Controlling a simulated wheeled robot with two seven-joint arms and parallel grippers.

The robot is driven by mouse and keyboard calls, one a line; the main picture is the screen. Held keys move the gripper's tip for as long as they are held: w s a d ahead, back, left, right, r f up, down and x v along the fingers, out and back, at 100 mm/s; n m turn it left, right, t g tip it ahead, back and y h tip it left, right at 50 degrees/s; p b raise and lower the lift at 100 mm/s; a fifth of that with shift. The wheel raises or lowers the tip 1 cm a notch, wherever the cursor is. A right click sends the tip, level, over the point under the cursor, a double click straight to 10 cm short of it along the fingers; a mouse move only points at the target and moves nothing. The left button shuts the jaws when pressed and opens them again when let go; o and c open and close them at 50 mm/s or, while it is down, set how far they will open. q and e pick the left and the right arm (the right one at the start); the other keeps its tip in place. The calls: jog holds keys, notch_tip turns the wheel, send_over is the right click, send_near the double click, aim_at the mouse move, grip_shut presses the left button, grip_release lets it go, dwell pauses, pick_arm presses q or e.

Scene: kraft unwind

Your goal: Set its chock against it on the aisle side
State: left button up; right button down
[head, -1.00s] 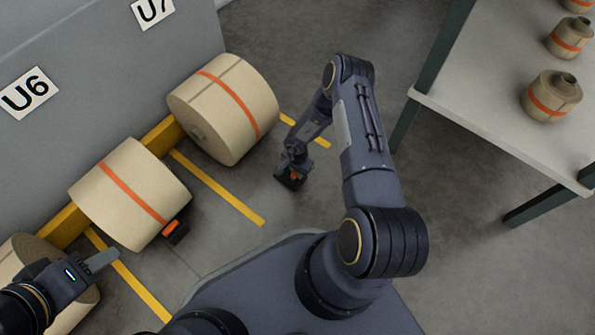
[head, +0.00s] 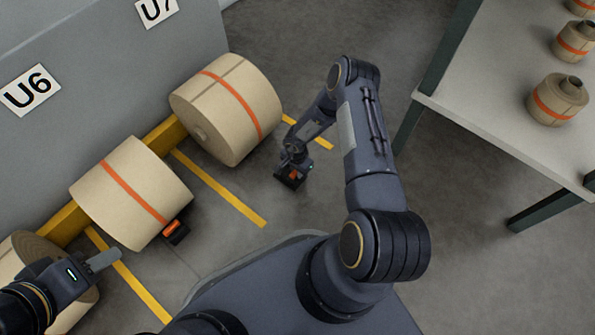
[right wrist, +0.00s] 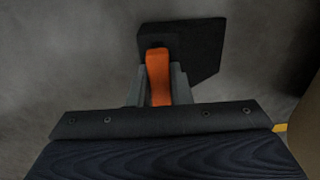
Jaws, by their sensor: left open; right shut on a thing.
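A large kraft roll (head: 228,108) with an orange band lies on its side in the bay under the U7 sign. My right gripper (head: 291,176) is low over the floor to the right of this roll, with a gap between them. It is shut on a black chock with an orange handle; in the right wrist view the chock's dark body (right wrist: 190,52) and its orange handle (right wrist: 158,75) show between the fingers. My left gripper (head: 103,260) is open and empty at the lower left, in front of another roll.
A middle roll (head: 130,190) by the U6 sign (head: 30,91) has a black and orange chock (head: 176,232) against it. Another roll (head: 22,262) is at the lower left. Yellow lines (head: 220,188) mark the floor. A table (head: 490,125) with small rolls stands at right.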

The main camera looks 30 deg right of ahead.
jog(key=shift+w+a+b, duration=0.2)
jog(key=shift+w+b, duration=0.25)
jog(key=shift+w, duration=0.15)
dwell(0.6)
jog(key=c, duration=1.3)
grip_release()
jog(key=shift+o, duration=0.2)
